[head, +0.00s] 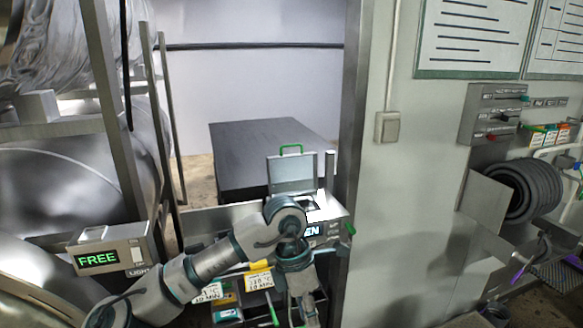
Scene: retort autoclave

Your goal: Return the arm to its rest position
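My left arm (215,262) comes in from the lower left and is bent at an elbow in the middle of the picture. Its end hangs down toward my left gripper (303,309) at the bottom edge, over the right part of a dark tray of tools and yellow tags (258,279). The gripper is small and partly cut off, so I cannot tell whether its fingers are open or shut, or whether they hold anything. I do not make out my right gripper in this view.
A box with an open lid (292,174) and green handle stands just behind my arm. A unit reading FREE (98,260) is at left, beside large metal vessels. A dark table (262,150) stands behind. A coiled hose (522,190) hangs on the right wall.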

